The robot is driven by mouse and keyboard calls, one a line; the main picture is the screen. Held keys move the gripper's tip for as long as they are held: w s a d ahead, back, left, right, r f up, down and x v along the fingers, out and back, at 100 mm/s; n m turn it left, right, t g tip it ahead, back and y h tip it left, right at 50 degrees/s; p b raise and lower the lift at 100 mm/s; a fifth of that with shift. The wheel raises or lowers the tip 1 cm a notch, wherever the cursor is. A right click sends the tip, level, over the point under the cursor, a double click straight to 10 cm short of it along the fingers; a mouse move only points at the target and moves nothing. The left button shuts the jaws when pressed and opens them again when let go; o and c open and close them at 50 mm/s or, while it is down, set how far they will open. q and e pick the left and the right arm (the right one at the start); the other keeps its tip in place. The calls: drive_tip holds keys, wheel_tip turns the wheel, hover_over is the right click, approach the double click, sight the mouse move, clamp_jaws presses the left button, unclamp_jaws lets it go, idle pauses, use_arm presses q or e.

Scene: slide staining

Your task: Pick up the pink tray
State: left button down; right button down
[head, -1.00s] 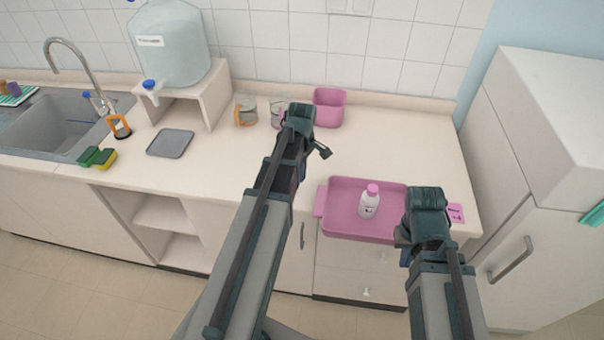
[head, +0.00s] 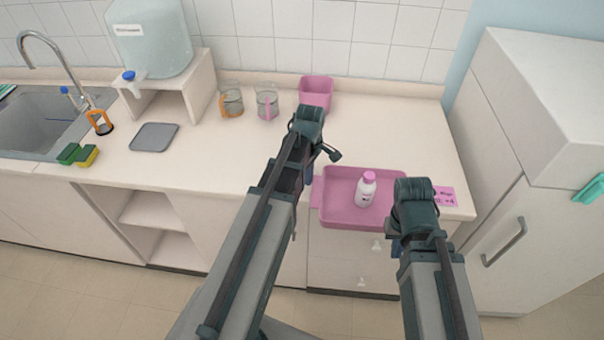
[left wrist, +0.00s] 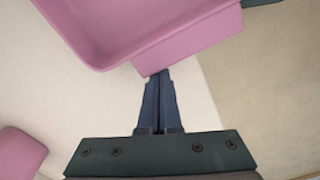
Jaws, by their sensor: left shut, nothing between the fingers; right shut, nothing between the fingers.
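The pink tray (head: 345,218) lies on the counter near its front edge, with a white bottle with a pink cap (head: 366,190) standing upright in it. My left gripper (head: 308,172) is shut and empty, beside the tray's left end. In the left wrist view, the shut fingertips (left wrist: 160,78) point at the edge of the tray's pink handle (left wrist: 190,40); I cannot tell whether they touch it. My right gripper (head: 397,247) is shut at the tray's right end, low by the counter's front edge. Its wrist hides part of that end.
A pink label card (head: 444,197) lies right of the tray. A pink bin (head: 316,92) and two beakers, one with an orange handle (head: 231,100) and one with a pink handle (head: 267,102), stand at the back. A grey mat (head: 154,137) lies left. A white cabinet (head: 510,190) stands right.

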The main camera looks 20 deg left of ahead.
sight(318, 182)
use_arm(q)
drive_tip(key=d, duration=0.3)
drive_tip(key=shift+s+d, duration=0.2)
drive_tip(key=shift+s, duration=0.05)
drive_tip(key=shift+a, duration=0.15)
